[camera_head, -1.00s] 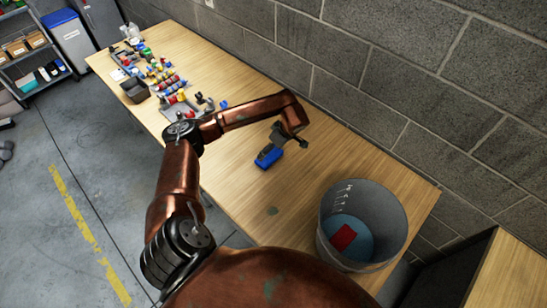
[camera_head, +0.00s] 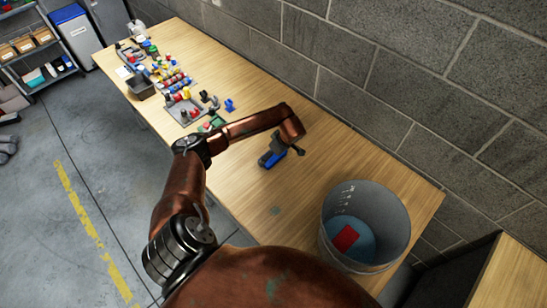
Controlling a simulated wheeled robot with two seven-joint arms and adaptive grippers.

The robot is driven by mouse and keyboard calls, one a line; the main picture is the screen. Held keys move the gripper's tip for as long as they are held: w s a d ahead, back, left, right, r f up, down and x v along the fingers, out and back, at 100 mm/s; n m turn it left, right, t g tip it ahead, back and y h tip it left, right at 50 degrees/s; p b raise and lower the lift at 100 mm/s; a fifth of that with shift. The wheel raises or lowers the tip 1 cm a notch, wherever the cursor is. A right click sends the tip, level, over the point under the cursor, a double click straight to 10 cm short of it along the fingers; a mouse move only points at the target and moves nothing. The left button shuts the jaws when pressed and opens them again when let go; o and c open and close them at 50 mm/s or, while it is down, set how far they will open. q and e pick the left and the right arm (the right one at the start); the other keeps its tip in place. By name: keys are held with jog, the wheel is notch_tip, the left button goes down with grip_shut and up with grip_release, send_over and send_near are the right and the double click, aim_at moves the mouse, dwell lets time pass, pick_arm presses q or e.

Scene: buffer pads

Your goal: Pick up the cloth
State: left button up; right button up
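A small blue item (camera_head: 265,162) lies on the wooden table (camera_head: 330,150). It may be the cloth, but it is too small and too covered to be sure. My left gripper (camera_head: 277,155) points down over it and hides part of it. I cannot tell whether the fingers are open or shut, or whether they touch it. My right gripper is not in view.
A grey bucket (camera_head: 389,209) with a red piece (camera_head: 345,237) inside stands at the table's right end. Several coloured parts in trays (camera_head: 185,109) and a dark bin (camera_head: 140,86) fill the far left. A block wall (camera_head: 400,70) runs behind. The table's middle is mostly clear.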

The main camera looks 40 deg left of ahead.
pick_arm(q)
jog(key=c, duration=0.7)
jog(key=shift+c, duration=0.2)
jog(key=shift+w+r, duration=0.1)
jog(key=shift+r, duration=0.45)
notch_tip(320, 180, up, 3)
jog(key=shift+d+f, duration=0.15)
jog(key=shift+f, duration=0.05)
jog(key=s+d+r, duration=0.9)
jog(key=s, duration=0.1)
jog(key=shift+d+r, duration=0.15)
jog(key=shift+d, duration=0.15)
